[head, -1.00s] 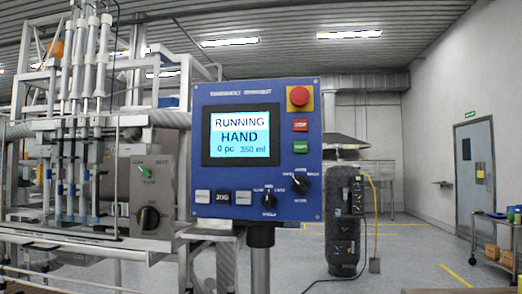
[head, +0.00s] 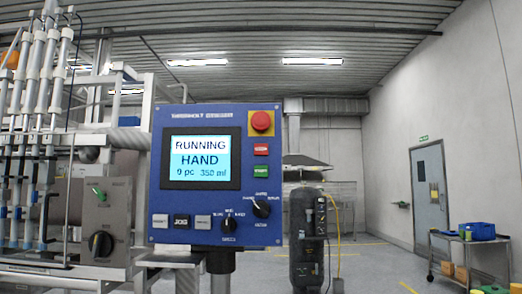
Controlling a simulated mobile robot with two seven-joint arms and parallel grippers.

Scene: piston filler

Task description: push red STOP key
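The panel's screen (head: 198,162) reads RUNNING, HAND, 0 pc, 350 ml. Nothing covers the STOP key. Neither of my grippers shows in the head view.
Filler machinery with white tubes (head: 35,120) stands left of the panel. A dark tank (head: 307,240) stands behind at the right. A cart (head: 465,252) is near the door (head: 430,190).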

